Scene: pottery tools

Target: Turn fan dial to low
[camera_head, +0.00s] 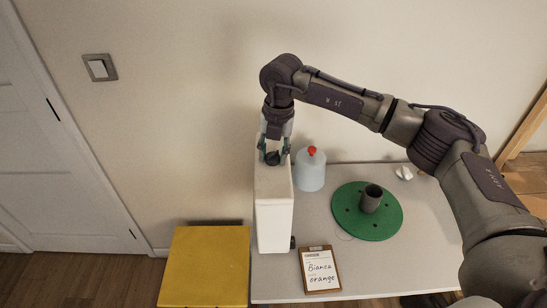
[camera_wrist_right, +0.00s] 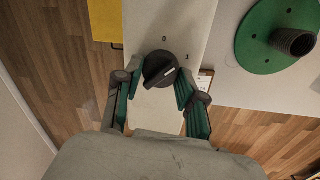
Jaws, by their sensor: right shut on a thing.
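The fan is a tall white box (camera_head: 273,222) standing at the left end of the table. Its black dial (camera_head: 272,158) is on the top face. In the right wrist view the dial (camera_wrist_right: 160,69) has a short pale line pointing right and slightly up, roughly toward the printed "1"; a "0" is printed above the dial. Other marks, if any, are hidden. My right gripper (camera_head: 273,152) reaches down from above and is shut on the dial, its green-padded fingers (camera_wrist_right: 156,88) on either side. My left gripper is not in view.
A bottle with a red cap (camera_head: 310,172) stands just right of the fan. A green disc (camera_head: 345,222) carries a dark cup (camera_head: 371,198). A clipboard (camera_head: 320,270) lies at the front edge. A yellow box (camera_head: 205,268) stands left of the table (camera_head: 430,245).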

